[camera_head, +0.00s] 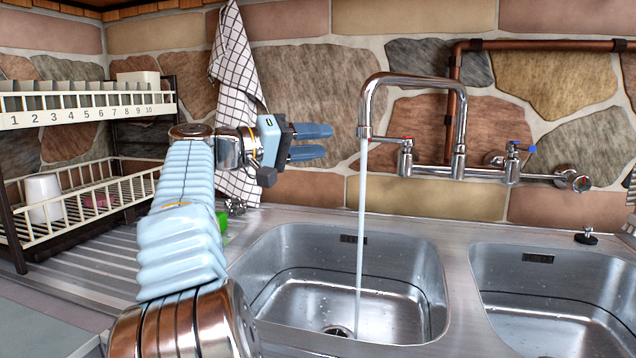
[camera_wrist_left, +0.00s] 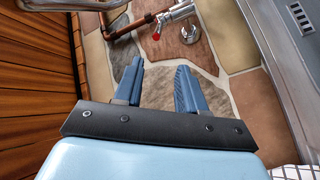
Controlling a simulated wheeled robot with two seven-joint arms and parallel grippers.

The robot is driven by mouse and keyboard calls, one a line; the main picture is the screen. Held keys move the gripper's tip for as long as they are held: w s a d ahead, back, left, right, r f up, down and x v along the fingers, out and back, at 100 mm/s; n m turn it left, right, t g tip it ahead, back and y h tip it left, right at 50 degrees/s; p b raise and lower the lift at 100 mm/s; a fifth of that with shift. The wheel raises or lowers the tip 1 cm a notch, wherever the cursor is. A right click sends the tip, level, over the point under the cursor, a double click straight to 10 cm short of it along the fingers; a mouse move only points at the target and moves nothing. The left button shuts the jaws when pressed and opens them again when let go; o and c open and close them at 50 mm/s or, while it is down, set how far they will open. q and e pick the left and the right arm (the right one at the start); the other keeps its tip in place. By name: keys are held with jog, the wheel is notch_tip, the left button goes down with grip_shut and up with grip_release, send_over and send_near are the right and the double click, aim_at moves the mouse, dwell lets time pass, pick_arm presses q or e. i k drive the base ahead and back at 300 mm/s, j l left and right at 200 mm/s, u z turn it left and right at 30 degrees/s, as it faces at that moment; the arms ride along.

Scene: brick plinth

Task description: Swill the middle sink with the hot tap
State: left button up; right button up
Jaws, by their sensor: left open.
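The chrome mixer tap (camera_head: 459,125) is fixed to the stone wall. Water (camera_head: 361,220) runs from its spout into the left one of the two visible sinks (camera_head: 400,245), near the drain. The other sink (camera_head: 500,258) is at the right. I cannot tell from this view which is the middle one. The red-marked hot handle (camera_head: 405,155) is left of the blue-marked cold handle (camera_head: 514,150). My left gripper (camera_head: 331,143) is open and empty, left of the spout and apart from it. In the wrist view the red mark (camera_wrist_left: 156,36) shows beyond its open fingers (camera_wrist_left: 160,70). My right gripper is out of view.
A checked cloth (camera_head: 235,90) hangs on the wall behind my left wrist. A numbered rack (camera_head: 85,107) with a white cup (camera_head: 43,197) stands at the left over the ribbed drainer (camera_head: 100,255). A copper pipe (camera_head: 540,45) runs along the wall. A plug (camera_head: 586,236) sits behind the right sink.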

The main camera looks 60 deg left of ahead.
aim_at(407, 142)
jog(key=k+l, duration=0.1)
jog(key=l, duration=0.3)
jog(key=k+l, duration=0.1)
jog(key=l, duration=0.3)
jog(key=k+l, duration=0.1)
jog(key=l, duration=0.35)
jog(key=i+j+u, duration=0.2)
jog(key=j, duration=0.2)
jog(key=i+j+u, duration=0.45)
jog(key=j, duration=0.25)
jog(key=k+j, duration=0.05)
